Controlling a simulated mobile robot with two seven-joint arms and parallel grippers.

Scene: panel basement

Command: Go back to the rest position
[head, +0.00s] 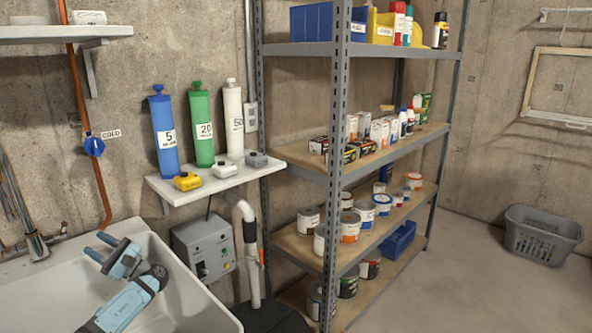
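My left gripper (97,245) is over the white sink basin at the lower left, at the end of my light-blue arm. Its two dark fingers point up and left and stand apart, with nothing between them. My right gripper is not in view.
The white sink (183,297) lies below my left arm. Beside it are a wall shelf (222,181) with blue, green and white cartridges and a grey control box (205,246). A metal rack (338,150) with cans stands centrally. A grey basket (541,236) sits on open floor at right.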

